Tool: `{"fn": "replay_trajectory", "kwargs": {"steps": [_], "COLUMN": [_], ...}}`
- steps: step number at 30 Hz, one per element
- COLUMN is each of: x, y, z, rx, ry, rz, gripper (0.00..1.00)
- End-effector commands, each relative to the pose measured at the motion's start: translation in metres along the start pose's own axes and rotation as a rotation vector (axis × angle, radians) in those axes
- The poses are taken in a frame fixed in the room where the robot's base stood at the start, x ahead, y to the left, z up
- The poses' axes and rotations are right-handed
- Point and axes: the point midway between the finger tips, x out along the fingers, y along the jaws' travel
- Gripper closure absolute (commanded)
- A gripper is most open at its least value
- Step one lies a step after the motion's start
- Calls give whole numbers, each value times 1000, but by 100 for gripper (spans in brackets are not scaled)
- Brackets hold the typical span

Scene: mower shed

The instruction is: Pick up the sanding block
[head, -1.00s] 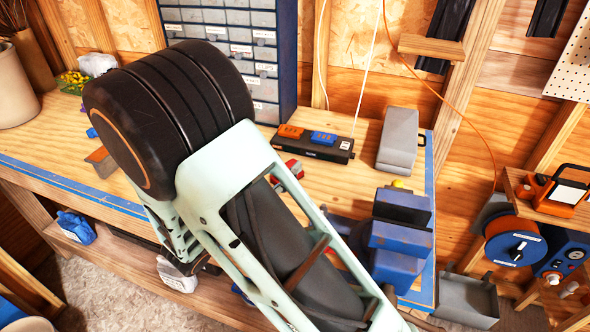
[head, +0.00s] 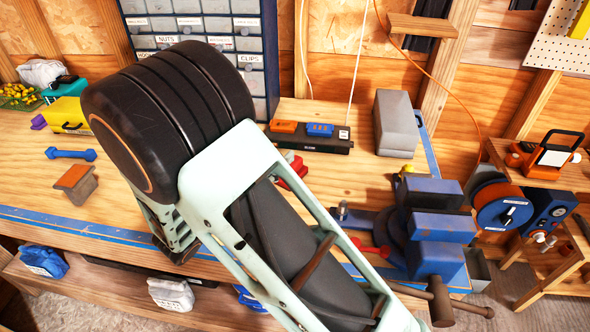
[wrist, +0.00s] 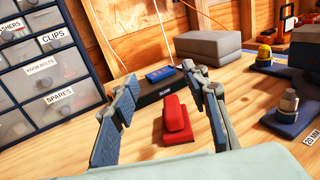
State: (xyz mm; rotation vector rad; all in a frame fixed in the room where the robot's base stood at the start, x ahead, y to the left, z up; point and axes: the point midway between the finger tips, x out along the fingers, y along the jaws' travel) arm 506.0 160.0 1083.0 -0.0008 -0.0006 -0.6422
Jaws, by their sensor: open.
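A red block with a raised ridge along its top, which looks like the sanding block (wrist: 177,122), lies on the wooden workbench (wrist: 245,150). In the wrist view it sits ahead, between and beyond the fingers, nearer the right one. My gripper (wrist: 164,88) is open and empty, with a finger on each side of the view. Nothing shows contact with the block.
A black power strip (wrist: 157,92) lies behind the red block. A grey box (head: 397,123) and a blue vise (head: 435,225) stand to the right. A drawer cabinet (wrist: 50,70) stands left.

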Motion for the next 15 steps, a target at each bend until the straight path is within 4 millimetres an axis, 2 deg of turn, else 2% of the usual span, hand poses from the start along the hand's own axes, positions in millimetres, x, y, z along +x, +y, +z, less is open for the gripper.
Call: {"fn": "replay_trajectory", "kwargs": {"steps": [5, 15], "x": [-2, -2], "y": [2, 1], "z": [-6, -59], "rx": [-2, -5], "ry": [0, 1], "rz": [3, 3], "gripper": [58, 58]}}
